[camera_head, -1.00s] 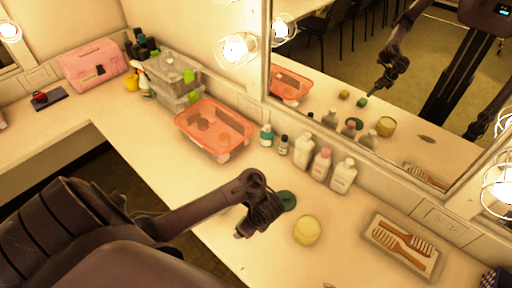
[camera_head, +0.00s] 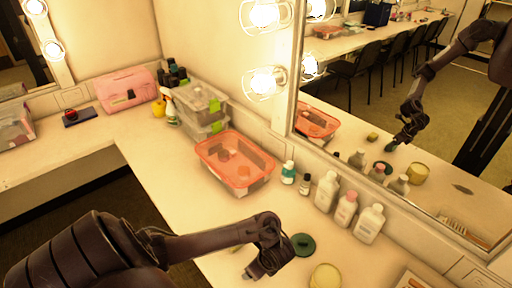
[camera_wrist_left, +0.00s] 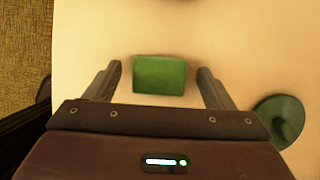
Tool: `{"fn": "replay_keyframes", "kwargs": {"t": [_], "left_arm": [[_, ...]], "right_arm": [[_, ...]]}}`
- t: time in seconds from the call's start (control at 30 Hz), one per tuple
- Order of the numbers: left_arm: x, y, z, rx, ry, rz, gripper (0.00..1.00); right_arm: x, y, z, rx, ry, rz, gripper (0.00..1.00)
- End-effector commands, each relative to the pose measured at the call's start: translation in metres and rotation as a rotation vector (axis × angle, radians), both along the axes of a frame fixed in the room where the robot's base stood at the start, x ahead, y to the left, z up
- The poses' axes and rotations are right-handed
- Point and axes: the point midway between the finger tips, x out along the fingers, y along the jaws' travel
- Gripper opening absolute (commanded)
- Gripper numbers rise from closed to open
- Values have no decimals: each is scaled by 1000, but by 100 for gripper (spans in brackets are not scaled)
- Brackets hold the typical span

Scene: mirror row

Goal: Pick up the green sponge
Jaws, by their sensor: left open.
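The green sponge (camera_wrist_left: 160,75) is a small rectangular block lying on the counter, seen in the left wrist view. It sits between the two spread fingers of my left gripper (camera_wrist_left: 160,88), with a gap on either side. In the head view my left gripper (camera_head: 252,274) reaches down over the counter, and I cannot make out the sponge there; the arm seems to hide it. A round dark green lid-like thing (camera_head: 303,244) lies to the right of the gripper and shows in the left wrist view (camera_wrist_left: 279,120). My right gripper is not in view.
A yellow round jar (camera_head: 325,277) stands near the lid. Several bottles (camera_head: 346,209) line the mirror wall. An orange tub (camera_head: 235,165), clear bins (camera_head: 204,108) and a pink case (camera_head: 126,90) stand farther back. The counter's front edge is close to the left arm.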

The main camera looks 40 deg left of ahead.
Motion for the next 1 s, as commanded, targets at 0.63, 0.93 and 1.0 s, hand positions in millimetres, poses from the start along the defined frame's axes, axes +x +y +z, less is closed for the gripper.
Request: {"fn": "replay_keyframes", "kwargs": {"t": [0.63, 0.93, 1.0], "left_arm": [[0, 0, 1, 0, 0, 0, 29], [0, -1, 33, -2, -1, 2, 29], [0, -1, 49, -2, 1, 1, 29]], "right_arm": [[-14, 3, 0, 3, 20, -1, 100], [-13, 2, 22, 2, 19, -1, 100], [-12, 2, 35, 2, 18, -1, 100]]}}
